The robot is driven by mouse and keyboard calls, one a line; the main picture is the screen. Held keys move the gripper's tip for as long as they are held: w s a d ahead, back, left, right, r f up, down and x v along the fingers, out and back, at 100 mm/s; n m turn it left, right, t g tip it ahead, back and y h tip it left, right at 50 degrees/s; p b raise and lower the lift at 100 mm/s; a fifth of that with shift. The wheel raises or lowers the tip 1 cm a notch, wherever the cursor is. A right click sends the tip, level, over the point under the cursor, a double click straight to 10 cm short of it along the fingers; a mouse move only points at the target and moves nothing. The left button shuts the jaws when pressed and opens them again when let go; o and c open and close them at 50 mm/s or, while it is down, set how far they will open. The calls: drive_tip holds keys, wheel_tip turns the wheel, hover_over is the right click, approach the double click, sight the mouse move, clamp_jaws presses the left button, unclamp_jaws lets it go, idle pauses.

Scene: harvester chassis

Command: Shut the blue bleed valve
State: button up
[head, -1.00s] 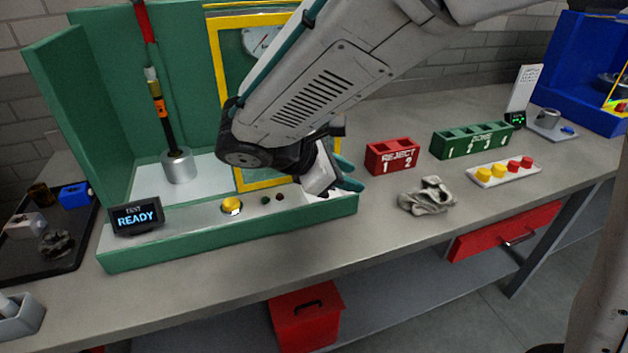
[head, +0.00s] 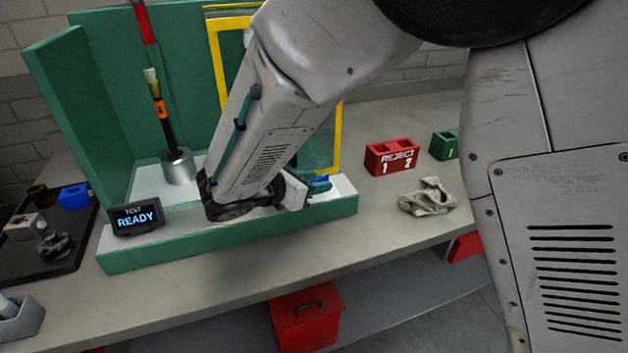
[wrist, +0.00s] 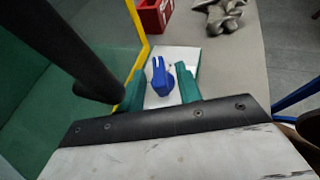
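The blue bleed valve (wrist: 160,84) shows in the wrist view on the white top of the green test stand, with two upright prongs. In the head view only a bit of blue (head: 322,178) shows past my gripper (head: 308,190). In the wrist view the two teal fingers of my gripper (wrist: 160,75) are apart, one on each side of the valve. Gaps appear between the valve and both fingers, and I cannot tell how deep it sits between them. My arm hides the stand's middle in the head view.
The green test stand (head: 230,238) has a yellow-framed clear panel (head: 215,70) close behind my gripper. A READY display (head: 136,217) stands at its left. A red reject bin (head: 391,157) and a grey rag (head: 427,197) lie to the right on the bench.

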drive_tip(key=shift+d+f, duration=0.1)
clamp_jaws()
drive_tip(key=shift+d+t, duration=0.1)
drive_tip(key=shift+t, duration=0.2)
drive_tip(key=n+t+y, duration=0.1)
drive_tip(key=n+y, duration=0.1)
drive_tip(key=n+t+y, duration=0.1)
drive_tip(key=n, duration=0.1)
drive_tip(key=n+t+y, duration=0.1)
drive_tip(key=y, duration=0.1)
drive_tip(key=shift+s+d+n+t+y, duration=0.25)
drive_tip(key=shift+d+n+t+y, duration=0.05)
drive_tip(key=shift+d+n, duration=0.1)
drive_tip(key=n+y, duration=0.1)
drive_tip(key=n+t+y, duration=0.1)
drive_tip(key=n+y, duration=0.1)
drive_tip(key=shift+d+y, duration=0.2)
drive_tip(key=shift+y, duration=0.1)
drive_tip(key=shift+d+n+y, duration=0.1)
drive_tip(key=shift+n+y, duration=1.3)
drive_tip(key=shift+y, duration=0.1)
